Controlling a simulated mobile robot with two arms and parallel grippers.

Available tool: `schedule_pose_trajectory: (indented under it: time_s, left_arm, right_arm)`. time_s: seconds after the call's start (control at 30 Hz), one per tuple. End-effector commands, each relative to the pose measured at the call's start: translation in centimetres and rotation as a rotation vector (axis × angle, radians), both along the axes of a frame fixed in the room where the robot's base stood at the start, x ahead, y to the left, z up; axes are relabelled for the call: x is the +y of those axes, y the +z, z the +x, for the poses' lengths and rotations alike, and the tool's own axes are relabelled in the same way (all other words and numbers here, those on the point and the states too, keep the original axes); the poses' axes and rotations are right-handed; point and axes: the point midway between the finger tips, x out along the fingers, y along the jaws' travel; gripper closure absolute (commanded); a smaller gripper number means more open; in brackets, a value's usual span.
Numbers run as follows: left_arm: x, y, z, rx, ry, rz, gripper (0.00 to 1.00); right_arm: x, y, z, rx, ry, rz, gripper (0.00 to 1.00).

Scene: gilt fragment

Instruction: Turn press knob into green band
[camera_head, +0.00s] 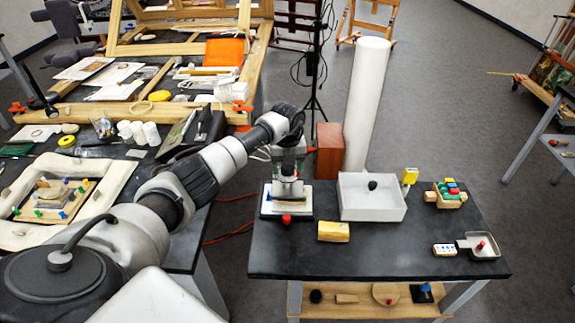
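A small press-like device (270,212) stands at the left of the dark table, with a white plate on a dark base and a red round part (286,219) at its front. My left gripper (288,186) points down right over the device, at or very close to its top. The gripper hides much of the device, and I cannot make out its fingertips, whether it is open or shut, or whether it touches a knob. I cannot clearly see a green band or a scale. My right gripper is not in view.
The dark table (380,260) also holds a white tray (390,212) with a black ball, a yellow block (333,231), a rack of coloured pieces (446,194) and a small metal pan (487,253). A brown box (329,150) and a tall white roll (367,100) stand behind. The front middle is clear.

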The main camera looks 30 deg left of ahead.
Motion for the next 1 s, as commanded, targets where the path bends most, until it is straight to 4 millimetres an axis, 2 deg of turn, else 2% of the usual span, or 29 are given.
schedule_pose_trajectory:
  time_s: [0.03,0.2,0.3,0.67,1.0]
  left_arm:
    - [0.0,0.0,0.0,0.0,0.0,0.0,0.45]
    - [0.0,0.0,0.0,0.0,0.0,0.0,0.71]
    - [0.0,0.0,0.0,0.0,0.0,0.0,0.82]
    - [0.0,-0.1,0.0,0.0,-0.073,0.0,0.82]
    - [0.1,-0.3,0.0,-0.001,-0.336,0.002,0.82]
  right_arm:
    - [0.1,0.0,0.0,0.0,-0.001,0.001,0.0]
    - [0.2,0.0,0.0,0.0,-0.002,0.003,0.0]
    - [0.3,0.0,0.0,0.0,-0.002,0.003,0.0]
    - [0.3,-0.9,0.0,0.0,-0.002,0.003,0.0]
    - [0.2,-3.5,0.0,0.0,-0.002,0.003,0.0]
